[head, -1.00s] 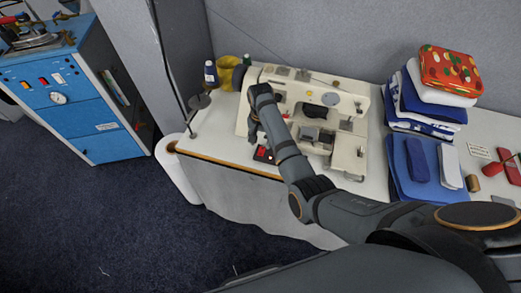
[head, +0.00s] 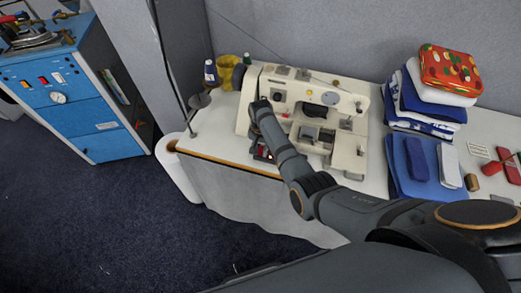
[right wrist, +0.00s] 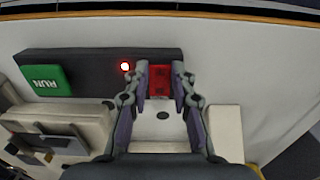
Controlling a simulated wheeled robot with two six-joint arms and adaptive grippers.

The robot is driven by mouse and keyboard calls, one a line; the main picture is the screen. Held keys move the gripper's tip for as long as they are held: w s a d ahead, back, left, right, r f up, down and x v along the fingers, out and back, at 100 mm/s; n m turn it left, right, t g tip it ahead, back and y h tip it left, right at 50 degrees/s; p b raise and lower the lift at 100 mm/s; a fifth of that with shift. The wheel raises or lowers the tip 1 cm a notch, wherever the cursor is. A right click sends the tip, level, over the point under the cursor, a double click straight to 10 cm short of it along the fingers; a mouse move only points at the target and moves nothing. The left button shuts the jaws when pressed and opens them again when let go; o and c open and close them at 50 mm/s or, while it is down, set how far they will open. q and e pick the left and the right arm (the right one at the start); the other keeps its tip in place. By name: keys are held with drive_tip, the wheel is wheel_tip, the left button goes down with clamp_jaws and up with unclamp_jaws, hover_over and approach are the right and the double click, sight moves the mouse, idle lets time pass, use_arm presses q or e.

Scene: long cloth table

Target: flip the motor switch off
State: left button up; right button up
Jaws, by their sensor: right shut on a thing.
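The motor switch (right wrist: 158,84) is a red block at the right end of a dark control box (right wrist: 90,63) in the right wrist view. A red lamp (right wrist: 125,66) is lit beside it, and a green RUN part (right wrist: 42,78) is at the box's left end. My right gripper (right wrist: 160,76) has one finger on each side of the red switch and is shut on it. In the head view, my right gripper (head: 259,148) is low at the table's front edge, left of the sewing machine's front, and mostly covers the switch. My left gripper is not in view.
The cream sewing machine (head: 348,148) stands close beside my right gripper. A small lamp (head: 199,101) and thread spools (head: 211,74) are to the left. Folded blue cloths (head: 405,175) and a fabric stack (head: 432,108) lie right. A blue cabinet (head: 98,117) stands far left.

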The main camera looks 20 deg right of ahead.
drive_tip(key=shift+w+d+f+g+y+b, duration=0.15)
drive_tip(key=shift+g+y+b, duration=0.3)
drive_tip(key=shift+b, duration=0.7)
drive_tip(key=shift+w+d+f+g+y+b, duration=0.1)
drive_tip(key=shift+w+g+y+b, duration=0.15)
drive_tip(key=shift+g+b, duration=0.65)
clamp_jaws()
drive_tip(key=shift+s+r+b, duration=0.1)
drive_tip(key=shift+r+b, duration=0.15)
drive_tip(key=shift+b, duration=0.05)
drive_tip(key=shift+r, duration=0.15)
drive_tip(key=o, duration=0.9)
unclamp_jaws()
